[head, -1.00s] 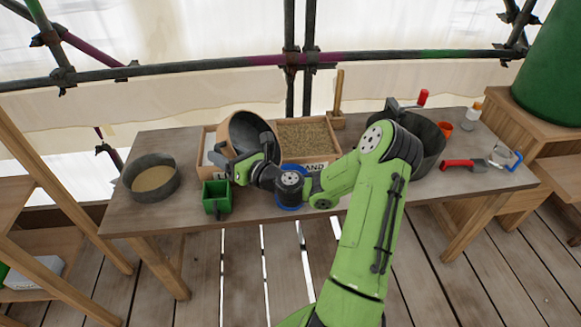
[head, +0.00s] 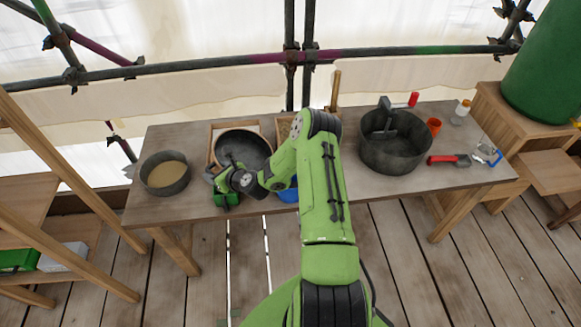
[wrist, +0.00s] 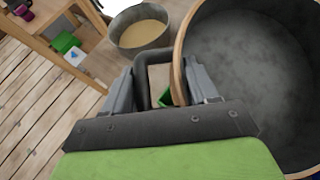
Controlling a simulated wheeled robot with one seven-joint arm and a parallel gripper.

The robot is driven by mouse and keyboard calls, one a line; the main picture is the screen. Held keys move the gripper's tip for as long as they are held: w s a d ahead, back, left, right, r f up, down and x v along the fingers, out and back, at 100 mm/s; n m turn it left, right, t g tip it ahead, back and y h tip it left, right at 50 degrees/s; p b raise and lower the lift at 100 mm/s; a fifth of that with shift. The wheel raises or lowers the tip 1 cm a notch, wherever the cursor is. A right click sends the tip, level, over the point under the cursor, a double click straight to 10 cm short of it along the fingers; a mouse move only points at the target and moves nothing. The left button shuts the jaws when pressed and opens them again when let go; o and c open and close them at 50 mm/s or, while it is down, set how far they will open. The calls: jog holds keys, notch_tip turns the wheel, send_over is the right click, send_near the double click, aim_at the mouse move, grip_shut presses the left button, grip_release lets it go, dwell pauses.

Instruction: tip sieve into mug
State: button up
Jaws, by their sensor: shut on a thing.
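The sieve (head: 243,150), a round pan with a pale wooden rim and dark grey inside, is held over the table's left half. Its inside faces up and toward the head camera, and looks empty. My gripper (head: 214,177) is shut at its near left edge. In the wrist view my gripper's fingers (wrist: 160,88) stand either side of a dark loop handle, beside the sieve's wooden rim (wrist: 179,60). A green square cup (head: 231,199) stands just below my gripper, partly hidden. A blue round thing (head: 288,195) is mostly hidden behind my arm. I cannot tell which is the mug.
A grey bowl of sand (head: 165,174) stands at the left. Wooden trays (head: 216,132) lie behind the sieve, partly covered. Bare table (head: 350,185) lies between.

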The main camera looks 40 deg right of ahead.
jog(key=shift+w+a+f+n+g+h+p, duration=0.15)
jog(key=shift+w+a+g+p, duration=0.3)
jog(key=shift+p, duration=0.85)
jog(key=shift+w+a+f+n+g+h+p, duration=0.15)
jog(key=shift+w+a+g+p, duration=0.25)
jog(key=shift+p, duration=0.85)
jog(key=f, duration=0.1)
jog(key=w+f+g, duration=0.1)
jog(key=a+f+h, duration=0.1)
jog(key=shift+w+f+n+g+p, duration=0.2)
jog(key=shift+w+n+g+p, duration=0.05)
jog(key=shift+w+n+p, duration=0.1)
jog(key=shift+d+f, duration=0.1)
jog(key=shift+f, duration=0.1)
